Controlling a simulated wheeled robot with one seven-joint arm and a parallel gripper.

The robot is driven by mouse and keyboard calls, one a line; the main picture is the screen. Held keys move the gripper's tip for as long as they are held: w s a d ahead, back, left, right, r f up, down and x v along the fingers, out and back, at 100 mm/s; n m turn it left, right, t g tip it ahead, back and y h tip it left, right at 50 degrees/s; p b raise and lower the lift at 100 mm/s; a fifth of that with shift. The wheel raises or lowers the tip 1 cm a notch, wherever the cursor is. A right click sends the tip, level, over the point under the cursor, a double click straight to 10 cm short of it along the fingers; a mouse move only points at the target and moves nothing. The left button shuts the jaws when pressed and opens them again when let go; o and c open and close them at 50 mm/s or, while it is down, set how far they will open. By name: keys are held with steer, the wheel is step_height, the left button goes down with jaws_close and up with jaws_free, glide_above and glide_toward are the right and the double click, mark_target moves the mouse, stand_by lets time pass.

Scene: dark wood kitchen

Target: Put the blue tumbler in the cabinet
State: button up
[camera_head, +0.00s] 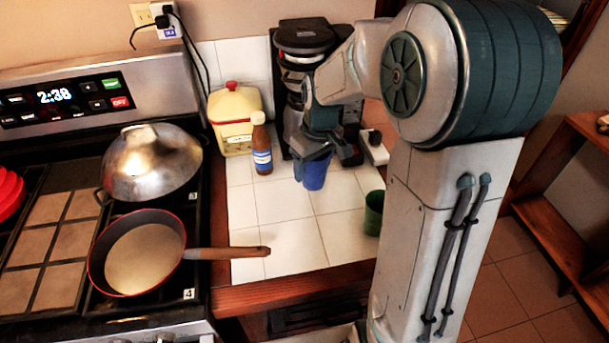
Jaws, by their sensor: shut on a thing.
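The blue tumbler (315,174) is at the back of the white tiled counter, in front of the coffee maker. My gripper (321,155) is above it, pointing down, and is shut on its upper part. The fingers hide the tumbler's rim. I cannot tell whether its base touches the tiles or is slightly raised. The cabinet for it cannot be made out for certain; a dark opening (312,314) shows below the counter's front edge, partly cut off by the frame.
A brown bottle (261,147) and a cream canister (235,118) stand left of the tumbler. A green cup (374,212) is at right, beside my arm. A pan (143,252) has its handle over the counter. Open shelves (560,225) stand at far right. The front tiles are clear.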

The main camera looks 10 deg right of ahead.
step_height(320, 180, down, 8)
steer(key=shift+s+f+p, duration=0.15)
steer(key=shift+f+p, duration=0.1)
steer(key=shift+p, duration=0.2)
steer(key=shift+f, duration=0.45)
steer(key=shift+f, duration=0.1)
steer(key=shift+f, duration=0.15)
steer(key=o, duration=1)
steer(key=shift+r, duration=0.25)
